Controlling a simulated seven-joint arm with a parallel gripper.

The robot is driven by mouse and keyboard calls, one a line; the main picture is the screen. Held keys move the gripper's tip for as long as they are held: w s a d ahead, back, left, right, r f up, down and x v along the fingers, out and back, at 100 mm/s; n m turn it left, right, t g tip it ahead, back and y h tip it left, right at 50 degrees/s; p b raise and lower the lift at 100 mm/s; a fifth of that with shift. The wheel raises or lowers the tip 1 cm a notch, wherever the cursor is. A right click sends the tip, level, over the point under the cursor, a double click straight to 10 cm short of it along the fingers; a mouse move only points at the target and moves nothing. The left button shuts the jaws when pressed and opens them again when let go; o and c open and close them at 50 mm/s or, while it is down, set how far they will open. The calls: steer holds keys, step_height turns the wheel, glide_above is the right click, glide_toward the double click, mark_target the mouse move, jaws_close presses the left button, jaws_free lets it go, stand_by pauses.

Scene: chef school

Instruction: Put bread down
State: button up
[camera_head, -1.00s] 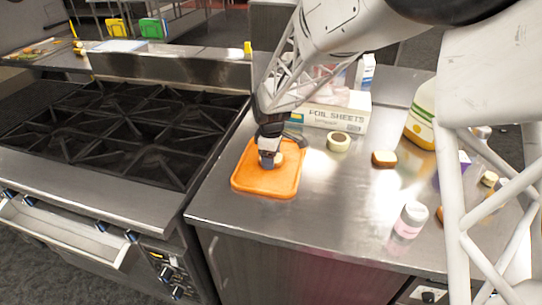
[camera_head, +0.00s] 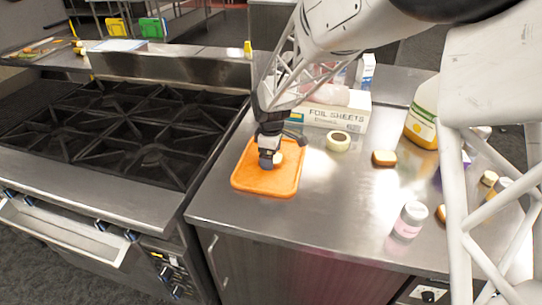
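An orange tray (camera_head: 266,184) lies on the steel counter beside the stove. My gripper (camera_head: 271,163) points down over the middle of the tray, low and close to its surface. A small tan piece, which looks like bread (camera_head: 279,158), shows at the right side of the fingertips. The fingers hide part of it, so I cannot tell whether it is gripped or lies on the tray. Another piece of bread (camera_head: 384,158) with a brown crust lies on the counter to the right.
A roll of tape (camera_head: 338,141) and a foil sheets box (camera_head: 336,117) stand behind and right of the tray. A pink-white bottle (camera_head: 409,220) is at the front right, and a large jug (camera_head: 422,115) is at the right. The counter just right of the tray is clear.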

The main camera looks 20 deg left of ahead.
step_height(320, 180, up, 12)
steer(key=shift+f, duration=0.2)
stand_by(0.4)
stand_by(0.7)
steer(key=s+d+r+m, duration=0.3)
steer(key=s+d, duration=0.1)
steer(key=d, duration=0.4)
steer(key=s+d+r+m+t, duration=0.1)
steer(key=s+d+r+m, duration=0.25)
steer(key=d, duration=0.45)
steer(key=s+d+r+m, duration=0.25)
steer(key=s+d, duration=0.25)
steer(key=d, duration=0.3)
steer(key=s+d+f+m, duration=0.1)
steer(key=s+d+m, duration=0.3)
steer(key=s, duration=0.5)
steer(key=s+d+f+m+t, duration=0.1)
steer(key=s+d+m, duration=0.4)
steer(key=s+d, duration=0.4)
steer(key=shift+s+d+f+t, duration=0.2)
steer(key=shift+s+t, duration=0.1)
steer(key=shift+s, duration=0.45)
steer(key=shift+o, duration=0.4)
steer(key=shift+r, duration=0.15)
